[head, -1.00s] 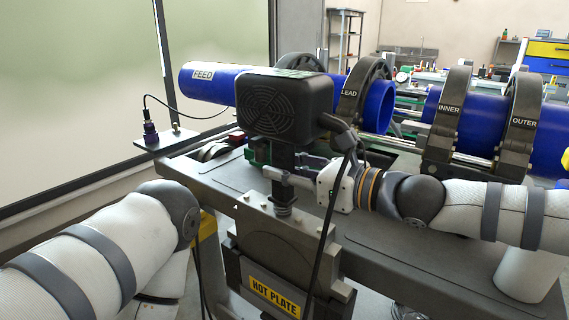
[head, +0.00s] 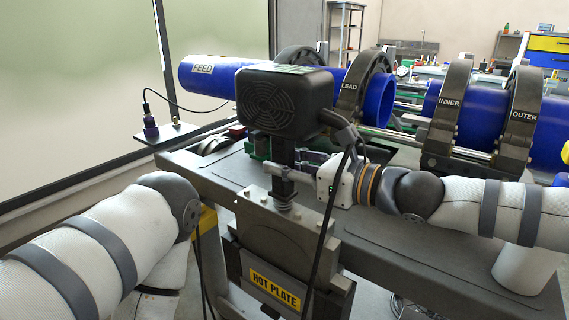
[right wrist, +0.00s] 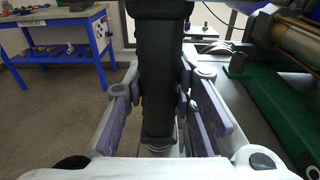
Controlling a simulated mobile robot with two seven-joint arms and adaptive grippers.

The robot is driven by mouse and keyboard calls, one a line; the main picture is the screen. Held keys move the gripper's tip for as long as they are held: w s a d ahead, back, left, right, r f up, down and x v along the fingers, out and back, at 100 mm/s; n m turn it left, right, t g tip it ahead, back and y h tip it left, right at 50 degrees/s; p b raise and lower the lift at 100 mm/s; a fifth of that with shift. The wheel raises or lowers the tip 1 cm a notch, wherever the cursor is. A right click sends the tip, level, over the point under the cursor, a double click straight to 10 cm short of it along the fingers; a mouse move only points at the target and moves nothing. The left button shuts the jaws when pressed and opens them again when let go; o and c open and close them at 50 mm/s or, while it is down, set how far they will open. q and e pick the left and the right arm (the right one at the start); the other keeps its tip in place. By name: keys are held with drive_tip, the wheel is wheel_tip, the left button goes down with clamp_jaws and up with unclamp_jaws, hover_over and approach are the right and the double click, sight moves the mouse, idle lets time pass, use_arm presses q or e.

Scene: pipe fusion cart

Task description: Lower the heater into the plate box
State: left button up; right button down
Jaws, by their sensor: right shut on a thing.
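The heater (head: 283,98) is a black box with a round fan grille, upright on a dark neck. My right gripper (head: 284,172) is shut on that neck from the right. In the right wrist view its pads (right wrist: 160,105) flank the black neck on both sides. The plate box (head: 277,262) hangs at the cart's front edge with a yellow HOT PLATE label. The heater's lower end meets the top of the box; its plate is not visible, so how deep it sits I cannot tell. My left gripper is out of view; only my left arm shows at the lower left.
A blue FEED pipe (head: 213,80) lies behind the heater in dark clamp rings. Another blue pipe (head: 473,118) sits at right in the INNER (head: 450,110) and OUTER (head: 521,115) clamps. A black cable (head: 323,235) hangs in front of the plate box.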

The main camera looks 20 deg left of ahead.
drive_tip(key=shift+s+a+r, duration=0.1)
drive_tip(key=shift+r, duration=0.55)
drive_tip(key=c, duration=1.4)
unclamp_jaws()
drive_tip(key=shift+c, duration=0.2)
drive_tip(key=shift+o, duration=1)
drive_tip(key=shift+f, duration=0.15)
drive_tip(key=o, duration=0.3)
drive_tip(key=shift+f, duration=0.9)
drive_tip(key=o, duration=0.9)
drive_tip(key=shift+r, duration=0.15)
drive_tip(key=shift+r, duration=0.1)
